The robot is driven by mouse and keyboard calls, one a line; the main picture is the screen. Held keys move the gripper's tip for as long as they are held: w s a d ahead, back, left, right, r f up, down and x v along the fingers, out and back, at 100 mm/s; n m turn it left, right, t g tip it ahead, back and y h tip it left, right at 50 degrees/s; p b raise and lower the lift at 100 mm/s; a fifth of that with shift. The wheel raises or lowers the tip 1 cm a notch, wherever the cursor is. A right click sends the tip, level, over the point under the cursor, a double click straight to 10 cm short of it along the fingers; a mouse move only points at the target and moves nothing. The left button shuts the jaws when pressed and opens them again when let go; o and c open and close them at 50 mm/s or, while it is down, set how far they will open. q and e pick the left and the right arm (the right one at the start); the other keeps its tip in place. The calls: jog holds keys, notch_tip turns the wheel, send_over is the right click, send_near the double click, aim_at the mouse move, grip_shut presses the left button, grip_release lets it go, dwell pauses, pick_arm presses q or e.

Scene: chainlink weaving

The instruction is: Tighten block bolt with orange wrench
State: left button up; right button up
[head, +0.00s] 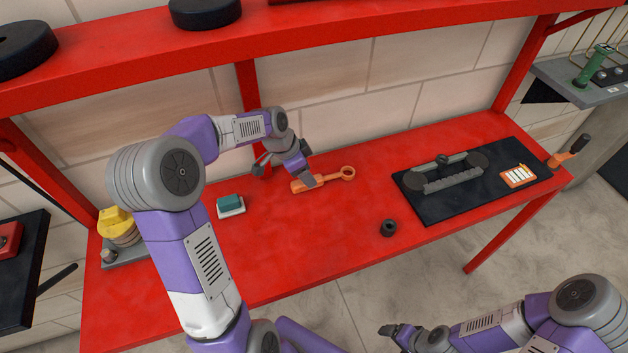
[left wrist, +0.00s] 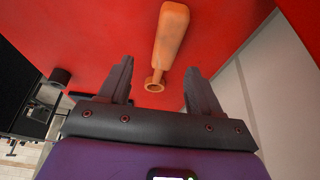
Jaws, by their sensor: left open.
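The orange wrench (head: 325,179) lies on the red table, its ring end pointing right in the head view. My left gripper (head: 285,172) is open at its handle end, partly covering it. In the left wrist view the orange wrench (left wrist: 171,40) runs between and beyond the open fingers of my left gripper (left wrist: 158,68), with a gap on both sides. A grey block assembly (head: 450,178) with a dark round bolt-like part (head: 442,160) sits on the black mat (head: 430,212). My right gripper (head: 388,330) is at the bottom, off the table; its jaw opening is unclear.
A black ring-shaped part (head: 388,228) lies near the front edge. A teal block on a white base (head: 230,206) stands left of the wrench. An orange-and-white card (head: 517,175) lies on the mat. A red shelf (head: 330,35) spans above the table's back.

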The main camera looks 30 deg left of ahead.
aim_at(323, 179)
pick_arm(q)
jog(key=x, duration=0.1)
jog(key=b+x, duration=0.1)
jog(key=x, duration=0.2)
jog(key=shift+w+a+f, duration=0.15)
jog(key=shift+w+f, duration=0.15)
jog(key=shift+f, duration=0.05)
jog(key=shift+f+b, duration=0.2)
jog(key=shift+b, duration=0.15)
jog(key=shift+c, duration=0.3)
jog(key=c, duration=1.1)
